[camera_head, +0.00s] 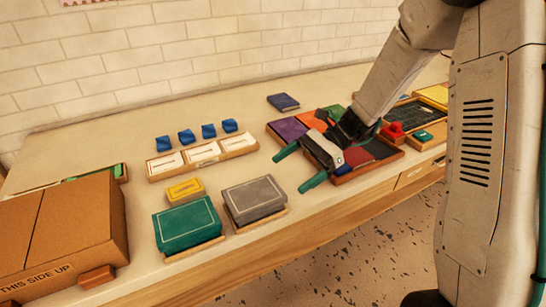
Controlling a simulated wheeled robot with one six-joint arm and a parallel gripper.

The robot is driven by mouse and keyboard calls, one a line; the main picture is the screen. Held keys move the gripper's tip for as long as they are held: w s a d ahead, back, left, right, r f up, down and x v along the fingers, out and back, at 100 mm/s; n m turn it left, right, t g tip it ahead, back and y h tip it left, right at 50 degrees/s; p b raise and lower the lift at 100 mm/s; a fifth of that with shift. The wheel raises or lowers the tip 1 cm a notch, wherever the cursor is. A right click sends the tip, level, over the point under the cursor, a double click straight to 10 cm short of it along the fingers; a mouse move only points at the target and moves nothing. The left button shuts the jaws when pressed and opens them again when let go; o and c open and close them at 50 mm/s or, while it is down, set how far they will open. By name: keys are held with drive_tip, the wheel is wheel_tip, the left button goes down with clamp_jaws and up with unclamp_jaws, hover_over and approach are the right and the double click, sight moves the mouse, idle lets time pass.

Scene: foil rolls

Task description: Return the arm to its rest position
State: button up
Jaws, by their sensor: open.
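My gripper (299,168) is at the end of my grey arm, which reaches down from the upper right. Its two teal fingers are spread apart, and nothing shows between them. It hangs in front of a wooden tray (374,172) with coloured compartments and hides part of it. I cannot tell how high above the table it is.
A teal box (187,228), a grey box (253,199) and a yellow box (185,190) stand left of my gripper. Blue pieces sit behind a tray of white cards (205,152). A cardboard box (65,235) fills the left.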

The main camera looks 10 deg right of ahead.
drive_tip(key=shift+d+f, duration=0.1)
drive_tip(key=shift+d, duration=0.05)
drive_tip(key=s+n, duration=0.1)
drive_tip(key=s+d+n+h, duration=0.1)
drive_tip(key=s+f+n+g+h, duration=0.1)
drive_tip(key=s, duration=0.1)
drive_tip(key=shift+d, duration=0.25)
drive_tip(key=s+d+r+n+t+h, duration=0.3)
drive_tip(key=s+d+r+n+h, duration=0.1)
drive_tip(key=s, duration=0.5)
drive_tip(key=s+d+r+n+t+h, duration=0.3)
drive_tip(key=s+d+r+n+h, duration=0.1)
drive_tip(key=s+r+n+h, duration=0.3)
wheel_tip(320, 180, up, 3)
drive_tip(key=s, duration=0.2)
drive_tip(key=shift+s+d+n, duration=0.25)
drive_tip(key=shift+s+n, duration=0.05)
drive_tip(key=shift+n, duration=0.1)
